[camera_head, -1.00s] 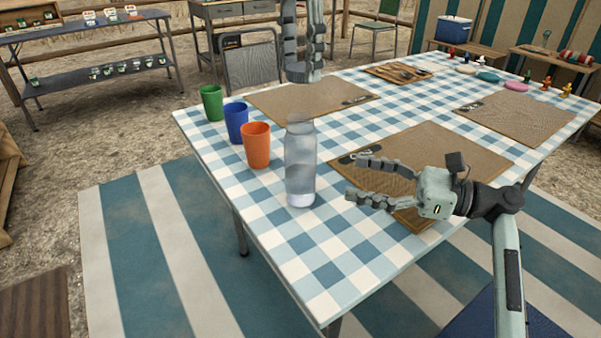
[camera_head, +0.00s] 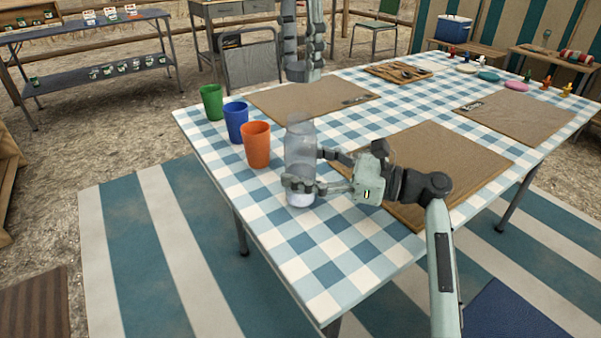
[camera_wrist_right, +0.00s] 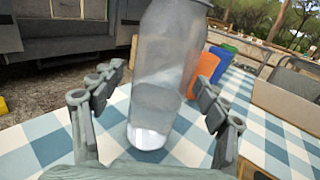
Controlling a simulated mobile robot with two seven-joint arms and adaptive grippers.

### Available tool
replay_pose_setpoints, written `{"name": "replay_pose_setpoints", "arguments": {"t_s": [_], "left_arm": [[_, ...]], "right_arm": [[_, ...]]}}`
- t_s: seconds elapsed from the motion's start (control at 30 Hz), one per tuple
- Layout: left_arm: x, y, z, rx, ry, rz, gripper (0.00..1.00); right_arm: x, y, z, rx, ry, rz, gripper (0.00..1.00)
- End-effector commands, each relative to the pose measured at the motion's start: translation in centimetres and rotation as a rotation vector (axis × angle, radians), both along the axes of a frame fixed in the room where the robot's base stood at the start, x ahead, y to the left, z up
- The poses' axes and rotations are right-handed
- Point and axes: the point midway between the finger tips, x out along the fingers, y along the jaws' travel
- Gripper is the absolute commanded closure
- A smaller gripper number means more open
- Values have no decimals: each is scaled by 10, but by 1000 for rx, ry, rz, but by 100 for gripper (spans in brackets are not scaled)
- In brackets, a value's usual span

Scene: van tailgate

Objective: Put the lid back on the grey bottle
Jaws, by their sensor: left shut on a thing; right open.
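The grey bottle (camera_head: 300,148) stands upright near the table's front-left edge, translucent with a pale base. It also shows in the right wrist view (camera_wrist_right: 165,75), its top cut off by the frame edge. My right gripper (camera_head: 306,168) is open around the bottle's lower body, one finger on each side. In the right wrist view, gaps show between the fingers (camera_wrist_right: 158,88) and the bottle. My left gripper (camera_head: 300,74) points down above and behind the bottle, shut on a small grey piece, apparently the lid, mostly hidden by the fingers.
Orange (camera_head: 256,146), blue (camera_head: 236,122) and green (camera_head: 212,102) cups stand in a row left of the bottle. Brown placemats (camera_head: 440,155) lie on the checked table. A cutlery tray (camera_head: 398,73) and plates are farther back. The table's front corner is clear.

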Motion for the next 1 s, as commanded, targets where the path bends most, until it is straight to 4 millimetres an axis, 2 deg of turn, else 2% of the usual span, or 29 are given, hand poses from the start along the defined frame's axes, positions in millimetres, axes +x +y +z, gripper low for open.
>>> {"name": "replay_pose_setpoints", "arguments": {"t_s": [0.1, 0.67, 0.83, 1.0], "left_arm": [[0, 0, 0, 0, 0, 0, 65], [0, 0, 0, 0, 0, 0, 65], [0, 1, -6, 0, 1, 0, 65], [-2, 2, -32, 0, 4, -2, 65]], "right_arm": [[0, 0, 0, 0, 0, 0, 29], [0, -1, 0, 0, 0, 0, 98], [0, -1, 0, -1, 0, 0, 100], [0, -1, 0, 0, 0, -1, 100]]}}
